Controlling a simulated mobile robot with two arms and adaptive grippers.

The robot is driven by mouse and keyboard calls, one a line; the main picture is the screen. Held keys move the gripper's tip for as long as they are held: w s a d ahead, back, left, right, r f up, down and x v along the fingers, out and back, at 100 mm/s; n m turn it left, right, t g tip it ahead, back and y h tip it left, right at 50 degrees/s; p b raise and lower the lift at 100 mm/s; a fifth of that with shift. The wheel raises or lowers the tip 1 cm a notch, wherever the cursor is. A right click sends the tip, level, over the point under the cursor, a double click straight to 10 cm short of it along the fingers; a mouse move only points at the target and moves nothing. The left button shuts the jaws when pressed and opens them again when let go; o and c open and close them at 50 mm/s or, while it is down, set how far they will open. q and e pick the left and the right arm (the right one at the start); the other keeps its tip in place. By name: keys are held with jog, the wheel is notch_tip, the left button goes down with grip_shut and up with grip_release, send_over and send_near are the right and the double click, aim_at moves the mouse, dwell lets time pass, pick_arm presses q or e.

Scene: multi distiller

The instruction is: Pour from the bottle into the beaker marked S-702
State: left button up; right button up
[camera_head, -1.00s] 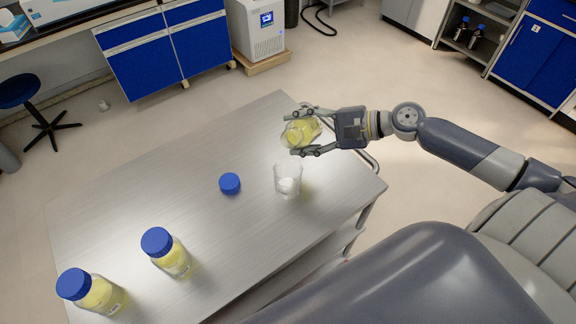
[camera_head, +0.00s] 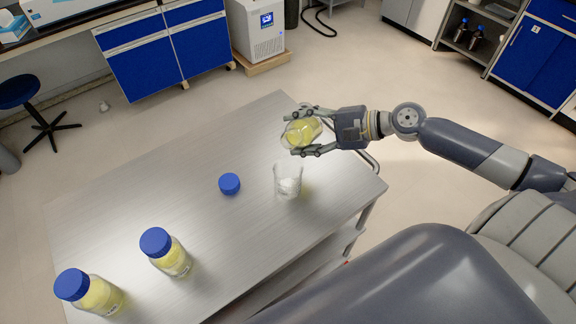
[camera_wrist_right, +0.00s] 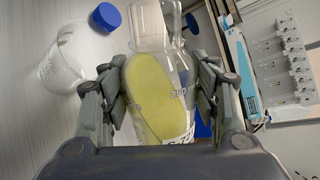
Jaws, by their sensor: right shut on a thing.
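My right gripper (camera_head: 312,132) is shut on an uncapped clear bottle (camera_head: 300,133) of yellow liquid. The bottle is tilted, held above the table (camera_head: 120,213) just behind the beaker. In the right wrist view the same bottle (camera_wrist_right: 155,90) fills the middle between the fingers; its label is only partly readable. A clear glass beaker (camera_head: 288,181) stands upright on the table in front of the bottle, with something whitish low in it. The beaker also shows in the right wrist view (camera_wrist_right: 66,58); its marking is not readable. My left gripper is not in view.
A loose blue cap (camera_head: 229,184) lies on the table left of the beaker; it also shows in the wrist view (camera_wrist_right: 106,17). Two blue-capped bottles of yellow liquid, one (camera_head: 168,253) and another (camera_head: 92,292), stand at the front left. The table's back left is clear.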

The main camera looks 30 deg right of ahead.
jog(key=shift+r+n+h, duration=0.5)
jog(key=shift+r, duration=0.1)
dwell(2.0)
jog(key=shift+w+d+f+n+t+h+p, duration=0.2)
jog(key=shift+n+t+h+p, duration=0.3)
jog(key=shift+p, duration=0.95)
dwell(1.0)
jog(key=shift+s+r+n+p, duration=0.1)
jog(key=shift+r+n+p, duration=0.5)
jog(key=shift+p, duration=2.3)
